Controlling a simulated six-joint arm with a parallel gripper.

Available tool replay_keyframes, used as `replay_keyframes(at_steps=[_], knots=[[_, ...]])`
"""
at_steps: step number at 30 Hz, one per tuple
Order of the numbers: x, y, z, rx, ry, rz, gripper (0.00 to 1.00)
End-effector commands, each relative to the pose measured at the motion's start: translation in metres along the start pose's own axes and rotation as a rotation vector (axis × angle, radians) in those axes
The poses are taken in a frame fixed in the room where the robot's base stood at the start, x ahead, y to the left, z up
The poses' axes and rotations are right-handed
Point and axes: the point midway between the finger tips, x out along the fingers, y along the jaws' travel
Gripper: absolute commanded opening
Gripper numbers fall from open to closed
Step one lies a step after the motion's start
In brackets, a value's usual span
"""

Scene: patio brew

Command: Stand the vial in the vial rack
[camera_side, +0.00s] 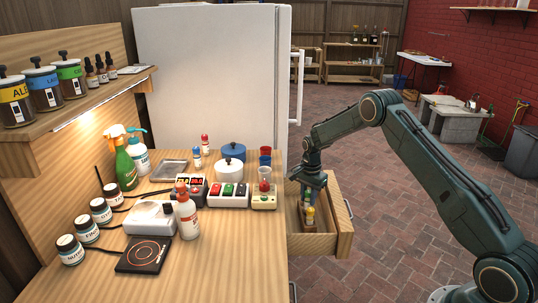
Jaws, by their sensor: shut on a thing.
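My gripper (309,188) points down into an open wooden drawer (343,232) at the right side of the bench. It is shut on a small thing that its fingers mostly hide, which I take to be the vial. Small yellow and pale items (310,214) show just below the fingers inside the drawer. They are too small to tell apart, and I cannot tell whether the held vial touches them or the drawer floor. I cannot make out the vial rack for certain.
The bench (240,262) holds a hot plate (144,254), a white-and-red bottle (187,216), a block with coloured buttons (228,194), a small device with a beaker (264,199) and a white pot (230,169). The bench's front right is clear. A fridge (210,70) stands behind.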

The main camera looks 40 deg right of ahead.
Motion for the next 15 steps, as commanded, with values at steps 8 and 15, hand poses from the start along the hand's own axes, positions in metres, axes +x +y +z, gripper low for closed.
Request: replay_keyframes(at_steps=[8, 15], knots=[[0.031, 0.0, 0.0, 0.0, -0.001, 0.002, 0.0], [0.036, 0.0, 0.0, 0.0, 0.0, 0.001, 0.0]])
